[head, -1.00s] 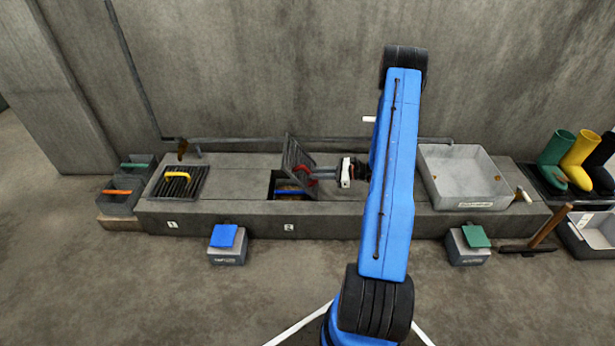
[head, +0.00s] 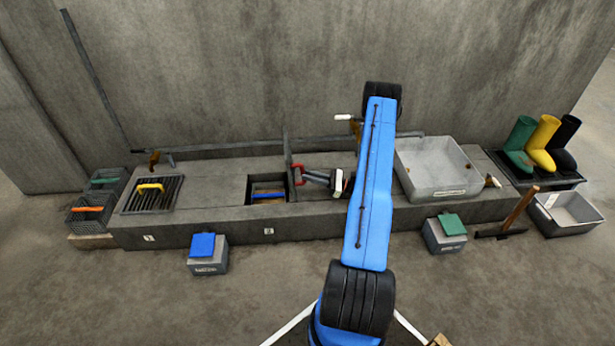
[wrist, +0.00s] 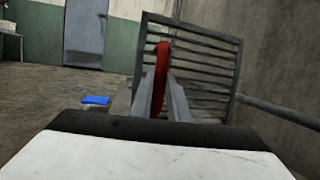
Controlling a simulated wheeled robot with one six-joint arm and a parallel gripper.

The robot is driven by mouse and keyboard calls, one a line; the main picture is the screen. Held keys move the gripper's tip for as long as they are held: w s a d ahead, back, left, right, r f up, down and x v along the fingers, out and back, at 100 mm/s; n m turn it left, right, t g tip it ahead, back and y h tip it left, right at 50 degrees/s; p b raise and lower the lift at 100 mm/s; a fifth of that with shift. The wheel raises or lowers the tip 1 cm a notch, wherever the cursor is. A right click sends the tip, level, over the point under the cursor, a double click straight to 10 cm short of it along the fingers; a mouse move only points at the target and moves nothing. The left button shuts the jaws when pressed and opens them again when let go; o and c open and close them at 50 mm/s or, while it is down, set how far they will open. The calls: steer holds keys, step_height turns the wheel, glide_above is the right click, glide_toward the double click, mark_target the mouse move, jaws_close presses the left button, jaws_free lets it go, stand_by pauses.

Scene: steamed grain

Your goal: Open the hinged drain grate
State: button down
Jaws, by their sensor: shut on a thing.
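The hinged drain grate (head: 287,158) stands about upright at the right edge of its open pit, seen edge-on in the head view. In the wrist view its slatted face (wrist: 205,65) fills the middle. Its red handle (head: 298,174) faces my gripper (head: 303,176). In the wrist view the two fingers are shut on the red handle (wrist: 162,65). The square pit (head: 268,186) is uncovered, with a blue-handled thing (head: 268,195) inside. A second grate (head: 153,195) with a yellow handle lies flat at the left.
A grey tray (head: 440,168) stands on the ledge right of my arm. A blue-lidded box (head: 207,254) and a green-lidded box (head: 444,234) sit on the floor in front. Dark crates (head: 97,208) are at the left, boots (head: 543,145) at the right. A pipe (head: 230,149) runs along the wall.

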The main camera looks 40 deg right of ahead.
steer(key=c, duration=1.7)
jaws_free()
steer(key=shift+d+f, duration=0.1)
steer(key=v, duration=1.2)
